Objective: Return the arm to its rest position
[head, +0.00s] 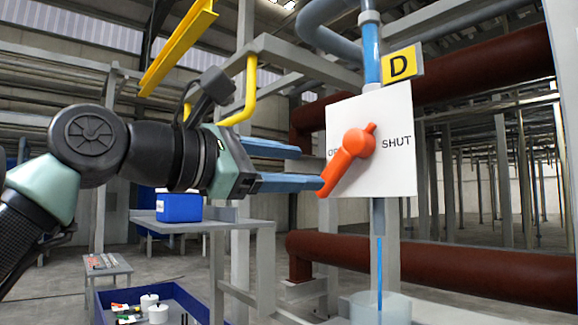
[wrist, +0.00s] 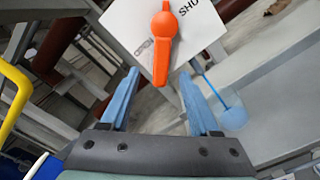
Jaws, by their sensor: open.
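My gripper (head: 322,168) is open, with its two blue fingers pointing right toward the orange valve handle (head: 347,160). In the head view the lower finger's tip is close to the handle's lower end; I cannot tell whether they touch. In the wrist view the handle (wrist: 163,42) lies ahead of and between the open fingertips (wrist: 160,80), and nothing is held. The handle is mounted on a white plate (head: 398,120) marked SHUT on the right, with the left word partly covered by the handle. The handle is tilted, its long end pointing down and left.
A yellow D sign (head: 402,66) sits above the plate. A thin blue stream (head: 379,270) runs down into a translucent container (head: 381,308). A blue box (head: 179,207) stands on a grey shelf (head: 205,224) below my arm. A yellow rail (head: 178,45) and grey frame beams are close above my arm.

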